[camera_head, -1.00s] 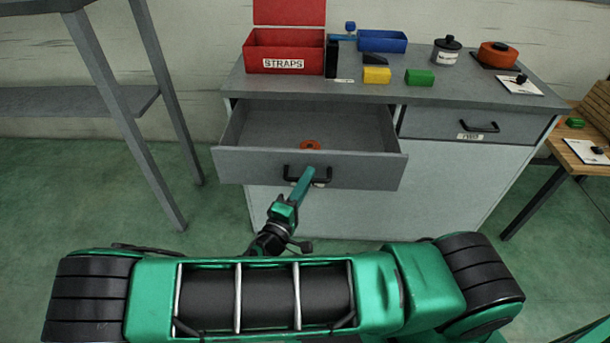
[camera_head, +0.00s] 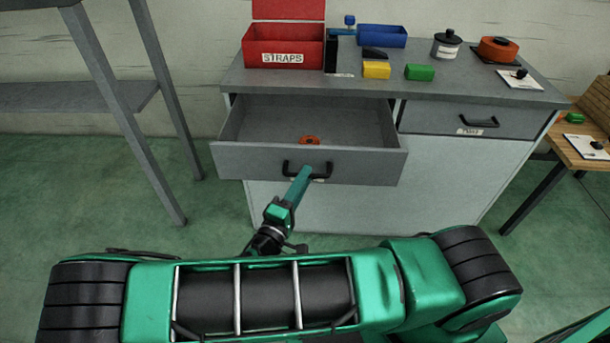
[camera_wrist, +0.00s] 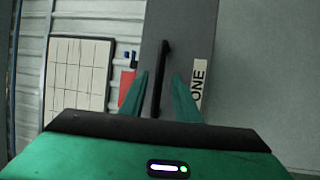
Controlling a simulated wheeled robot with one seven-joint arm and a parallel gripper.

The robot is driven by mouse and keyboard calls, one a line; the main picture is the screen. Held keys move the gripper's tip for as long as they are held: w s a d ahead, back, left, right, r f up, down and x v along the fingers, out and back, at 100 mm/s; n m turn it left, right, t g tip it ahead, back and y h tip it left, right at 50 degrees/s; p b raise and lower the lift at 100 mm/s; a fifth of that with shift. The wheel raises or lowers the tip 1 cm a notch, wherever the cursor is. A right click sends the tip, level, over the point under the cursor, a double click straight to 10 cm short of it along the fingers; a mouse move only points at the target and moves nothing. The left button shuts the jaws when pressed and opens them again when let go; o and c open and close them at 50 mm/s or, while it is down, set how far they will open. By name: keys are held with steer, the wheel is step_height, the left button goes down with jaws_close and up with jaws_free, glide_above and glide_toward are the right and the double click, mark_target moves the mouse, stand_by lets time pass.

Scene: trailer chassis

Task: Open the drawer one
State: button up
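Drawer one (camera_head: 250,163) is the left drawer of the grey cabinet and stands pulled well out, with its inside visible. Its black handle (camera_head: 322,169) is at the middle of the front. In the wrist view the drawer front (camera_wrist: 205,30) carries a label (camera_wrist: 202,62) reading "ONE". My gripper (camera_head: 304,172) is at the handle. In the wrist view the two green fingers of my gripper (camera_wrist: 160,78) stand apart, one on each side of the black handle (camera_wrist: 164,60), with gaps visible. Finger contact with the handle cannot be told.
An orange ring-shaped thing (camera_head: 309,140) lies inside the drawer. A second drawer (camera_head: 440,122) on the right is shut. A red STRAPS box (camera_head: 283,47), a blue bin (camera_head: 382,37), yellow and green blocks stand on the cabinet top (camera_head: 470,90). A grey rack (camera_head: 115,100) stands left.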

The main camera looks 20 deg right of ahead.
steer(key=v, duration=0.8)
steer(key=shift+s+a, duration=0.2)
steer(key=shift+s, duration=0.05)
steer(key=shift+f, duration=0.1)
steer(key=s+d+r+m+g+y, duration=0.1)
steer(key=d+r+m+g+y, duration=0.15)
steer(key=d+m+g, duration=0.45)
steer(key=s+d+r+m+g+y, duration=0.2)
steer(key=d+r+m+g, duration=0.15)
steer(key=d+g, duration=0.75)
steer(key=s+d+r+m+t+y, duration=0.4)
steer(key=s+d+r+y, duration=0.6)
steer(key=s+r, duration=0.2)
steer(key=shift+s+r, duration=0.4)
steer(key=shift+s, duration=0.85)
steer(key=shift+w, duration=0.1)
